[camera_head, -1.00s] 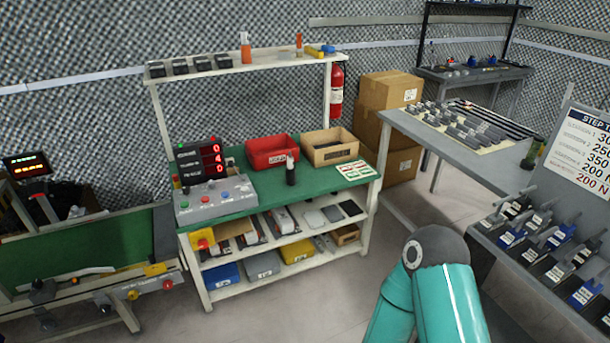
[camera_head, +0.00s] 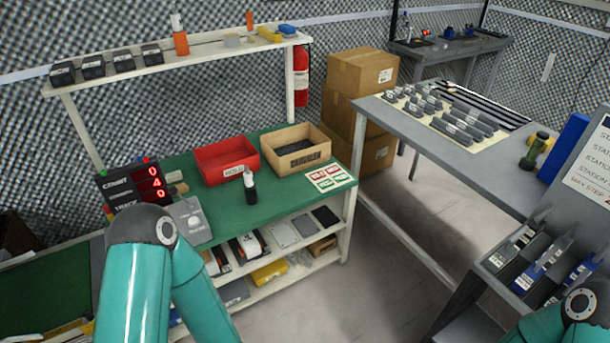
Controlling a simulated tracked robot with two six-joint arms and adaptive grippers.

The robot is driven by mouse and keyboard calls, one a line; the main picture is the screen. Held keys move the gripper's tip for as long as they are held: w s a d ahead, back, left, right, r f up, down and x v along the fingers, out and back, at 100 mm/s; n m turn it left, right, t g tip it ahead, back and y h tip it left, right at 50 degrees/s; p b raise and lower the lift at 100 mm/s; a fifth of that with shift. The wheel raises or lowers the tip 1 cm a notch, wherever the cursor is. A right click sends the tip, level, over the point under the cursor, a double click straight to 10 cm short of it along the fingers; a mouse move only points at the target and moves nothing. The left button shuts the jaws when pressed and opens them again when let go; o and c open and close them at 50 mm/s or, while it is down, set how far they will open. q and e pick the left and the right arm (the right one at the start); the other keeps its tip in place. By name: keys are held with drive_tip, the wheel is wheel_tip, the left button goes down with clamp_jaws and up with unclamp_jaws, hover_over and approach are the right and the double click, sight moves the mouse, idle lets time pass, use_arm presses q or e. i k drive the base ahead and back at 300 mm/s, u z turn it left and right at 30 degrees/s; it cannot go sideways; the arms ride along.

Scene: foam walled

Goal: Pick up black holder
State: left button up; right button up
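Several candidates show, and I cannot tell which one is the black holder. A black upright piece with a pale top (camera_head: 250,187) stands on the green bench top (camera_head: 215,203), in front of a red bin and a cardboard bin. Dark slotted holders (camera_head: 512,252) sit in the rack at the lower right, some with blue parts. Several small black boxes (camera_head: 107,66) stand on the bench's upper shelf. Only teal links of my two arms show, at the lower left and in the lower right corner. Neither gripper is in view.
The red bin (camera_head: 227,160) and the cardboard bin (camera_head: 296,150) stand on the bench. A display with red digits (camera_head: 135,186) is at its left. A grey table (camera_head: 430,137) with grey parts stands at the right. The floor (camera_head: 370,275) between bench and rack is clear.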

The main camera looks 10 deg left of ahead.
sight(250, 194)
drive_tip(key=z, duration=0.1)
drive_tip(key=i, duration=1.3)
drive_tip(key=u, duration=0.85)
drive_tip(key=i, duration=0.85)
drive_tip(key=u, duration=0.55)
drive_tip(key=k, duration=0.8)
drive_tip(key=u, duration=0.25)
drive_tip(key=i, duration=0.75)
drive_tip(key=z, duration=0.1)
